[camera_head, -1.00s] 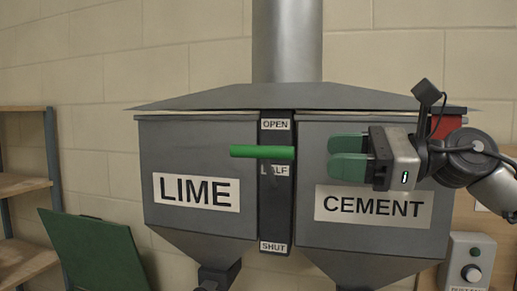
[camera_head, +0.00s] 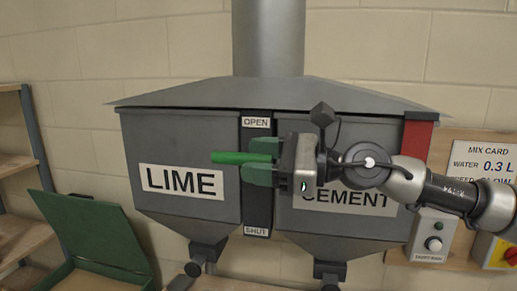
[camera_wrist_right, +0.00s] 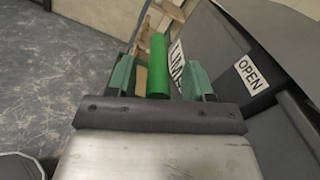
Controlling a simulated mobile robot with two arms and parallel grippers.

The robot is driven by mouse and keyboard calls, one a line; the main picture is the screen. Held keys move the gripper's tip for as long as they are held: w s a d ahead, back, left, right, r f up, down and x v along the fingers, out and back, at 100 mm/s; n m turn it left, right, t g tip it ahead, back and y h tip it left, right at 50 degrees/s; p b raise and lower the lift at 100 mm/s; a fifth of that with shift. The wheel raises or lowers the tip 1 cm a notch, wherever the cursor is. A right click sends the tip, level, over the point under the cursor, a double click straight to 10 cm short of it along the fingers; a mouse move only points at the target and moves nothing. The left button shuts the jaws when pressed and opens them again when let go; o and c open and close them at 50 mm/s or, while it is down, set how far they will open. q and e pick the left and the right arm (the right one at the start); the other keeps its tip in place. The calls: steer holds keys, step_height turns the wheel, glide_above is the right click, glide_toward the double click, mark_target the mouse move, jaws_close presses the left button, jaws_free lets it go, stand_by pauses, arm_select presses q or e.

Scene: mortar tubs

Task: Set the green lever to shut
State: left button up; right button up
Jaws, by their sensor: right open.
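The green lever (camera_head: 228,158) is a round bar that sticks out to the left in front of the dark scale strip (camera_head: 257,207). It stands between the OPEN label (camera_head: 257,122) and the SHUT label (camera_head: 257,231). My right gripper (camera_head: 258,160) is open, with its green fingers above and below the lever. In the right wrist view the lever (camera_wrist_right: 158,66) lies between the two fingers (camera_wrist_right: 158,80), with a gap on each side. The middle of the strip is hidden behind my gripper. My left gripper is not in view.
The LIME hopper (camera_head: 180,125) is left of the strip and the CEMENT hopper (camera_head: 340,220) right, its label partly hidden by my arm. A green-lidded box (camera_head: 92,232) and shelf (camera_head: 20,165) stand at left. A control box (camera_head: 433,238) and mix card (camera_head: 480,160) are at right.

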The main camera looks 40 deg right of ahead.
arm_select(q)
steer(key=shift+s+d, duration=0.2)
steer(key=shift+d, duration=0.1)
arm_select(e)
steer(key=shift+c, duration=0.3)
steer(key=shift+s, duration=0.1)
jaws_close()
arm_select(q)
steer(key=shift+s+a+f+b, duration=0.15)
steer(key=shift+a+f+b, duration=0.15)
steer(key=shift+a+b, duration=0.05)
arm_select(e)
steer(key=shift+f, duration=0.15)
